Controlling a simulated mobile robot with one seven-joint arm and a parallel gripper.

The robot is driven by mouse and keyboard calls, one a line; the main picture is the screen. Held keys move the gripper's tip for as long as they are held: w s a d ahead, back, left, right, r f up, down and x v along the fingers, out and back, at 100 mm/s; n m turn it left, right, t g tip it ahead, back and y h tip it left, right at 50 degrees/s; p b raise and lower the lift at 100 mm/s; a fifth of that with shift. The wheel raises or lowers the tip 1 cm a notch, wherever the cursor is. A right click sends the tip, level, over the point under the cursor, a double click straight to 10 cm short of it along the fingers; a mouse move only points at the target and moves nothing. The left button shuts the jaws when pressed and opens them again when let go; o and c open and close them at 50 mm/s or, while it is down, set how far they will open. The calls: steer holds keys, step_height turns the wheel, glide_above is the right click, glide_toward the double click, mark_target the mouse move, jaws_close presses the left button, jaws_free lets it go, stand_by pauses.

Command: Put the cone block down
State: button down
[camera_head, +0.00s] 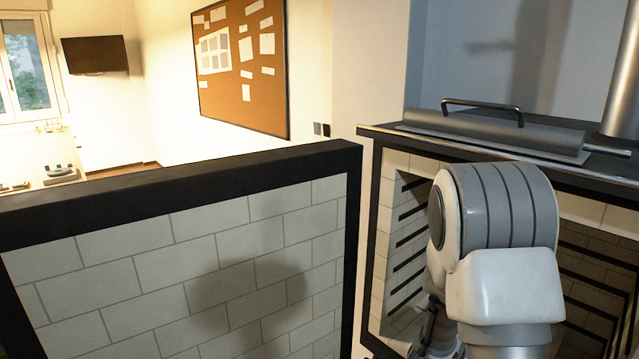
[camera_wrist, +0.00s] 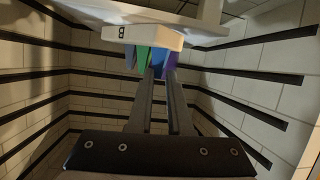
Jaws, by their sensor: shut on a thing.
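The cone block shows at the top centre of the wrist view, a pale bar (camera_wrist: 150,38) with a small dark mark, and green, blue and purple pieces (camera_wrist: 143,60) beside it. My gripper (camera_wrist: 160,74) has its two long fingers close together, shut on the block. The fingertips are partly hidden by it. The block is inside the brick-lined kiln (camera_head: 395,215), close to a pale flat surface (camera_wrist: 110,12) at the top of the wrist view. I cannot tell whether the block touches that surface. In the head view my arm hides the gripper and block.
Dark ledges (camera_wrist: 255,78) run along the kiln's side walls, close around my gripper. The open brick-lined door (camera_head: 180,265) stands left of the kiln opening. A grey cylinder with a handle (camera_head: 485,108) lies on the kiln top. A corkboard (camera_head: 243,65) hangs on the wall behind.

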steer(key=w+a+f+n+t+y+p, duration=0.1)
steer(key=a+n+y, duration=0.8)
steer(key=a, duration=1)
steer(key=t+p, duration=0.1)
steer(key=t, duration=0.1)
steer(key=shift+w+t, duration=0.25)
steer(key=shift+t, duration=0.15)
steer(key=shift+s, duration=0.1)
